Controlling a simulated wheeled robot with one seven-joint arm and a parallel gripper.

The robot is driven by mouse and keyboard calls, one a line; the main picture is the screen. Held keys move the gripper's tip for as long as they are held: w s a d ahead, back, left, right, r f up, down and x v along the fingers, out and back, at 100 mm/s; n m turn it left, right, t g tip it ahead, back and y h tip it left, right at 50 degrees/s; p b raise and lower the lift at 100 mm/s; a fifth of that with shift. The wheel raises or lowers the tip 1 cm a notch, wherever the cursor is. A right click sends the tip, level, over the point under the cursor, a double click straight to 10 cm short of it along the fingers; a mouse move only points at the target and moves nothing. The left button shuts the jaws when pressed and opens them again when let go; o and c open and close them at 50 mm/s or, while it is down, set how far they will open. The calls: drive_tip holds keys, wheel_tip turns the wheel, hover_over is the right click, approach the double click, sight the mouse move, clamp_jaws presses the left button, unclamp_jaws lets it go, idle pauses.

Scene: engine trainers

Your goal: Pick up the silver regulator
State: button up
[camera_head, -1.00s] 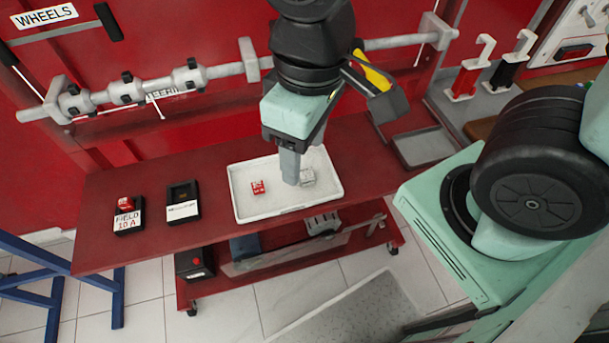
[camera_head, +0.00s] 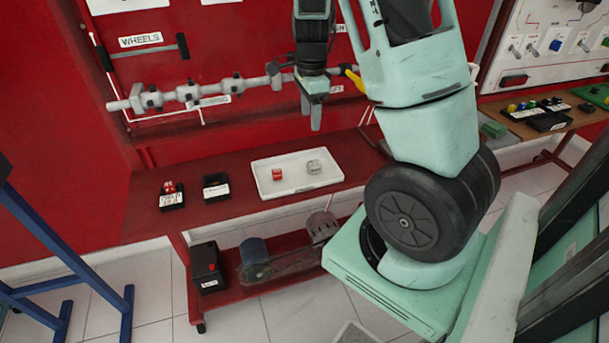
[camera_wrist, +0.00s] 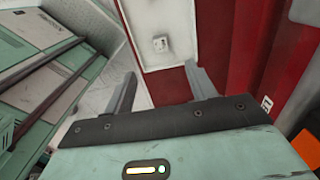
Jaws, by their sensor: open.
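The silver regulator (camera_head: 314,167) is a small silvery-white block lying in the right part of the white tray (camera_head: 262,184). In the wrist view the regulator (camera_wrist: 160,44) lies in the tray, ahead of the gap between my fingers. My gripper (camera_head: 312,116) is above and behind the tray in the head view, apart from the regulator. In the wrist view my gripper (camera_wrist: 160,85) has its two fingers spread wide with nothing between them.
A red block (camera_head: 277,174) lies in the tray left of the regulator. Two black holders, one labelled with a red piece (camera_head: 171,194) and one dark (camera_head: 216,186), stand left on the red bench (camera_head: 150,222). A grey shaft (camera_head: 200,92) runs along the wall behind.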

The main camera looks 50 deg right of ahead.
drive_tip(key=b, duration=0.1)
hover_over(312, 163)
drive_tip(key=f, duration=0.9)
drive_tip(key=shift+w+a+f, duration=0.2)
drive_tip(key=shift+w+f, duration=0.05)
drive_tip(key=shift+f, duration=0.1)
drive_tip(key=shift+s+d+f+b, duration=0.1)
drive_tip(key=shift+f+b, duration=0.05)
drive_tip(key=shift+f, duration=1.25)
drive_tip(key=shift+s+d+f+b, duration=0.1)
drive_tip(key=shift+f+b, duration=0.05)
drive_tip(key=shift+f, duration=1.25)
drive_tip(key=c, duration=1.1)
